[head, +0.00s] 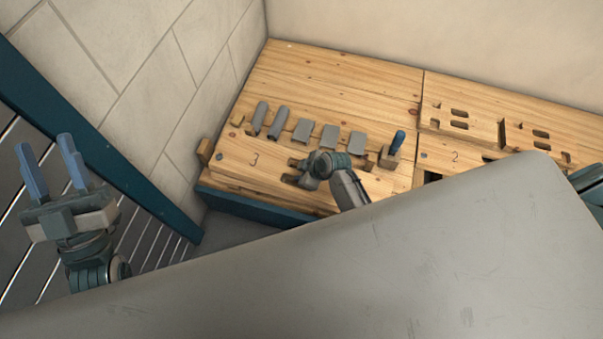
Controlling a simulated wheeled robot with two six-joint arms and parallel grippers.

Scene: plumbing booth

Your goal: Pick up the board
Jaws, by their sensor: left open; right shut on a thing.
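My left gripper (49,170) is at the far left. Its two blue fingers stand up, open and empty, away from the workbench. A large scratched grey surface (330,270) fills the foreground and hides parts of both arms. I cannot tell whether it is the board. A wooden board (240,160), marked 3, lies on the workbench.
Several grey pieces (302,130) and a blue-ended piece (397,142) stand in a row on section 3. Walls close off the back and left. The back of the bench (340,75) is clear.

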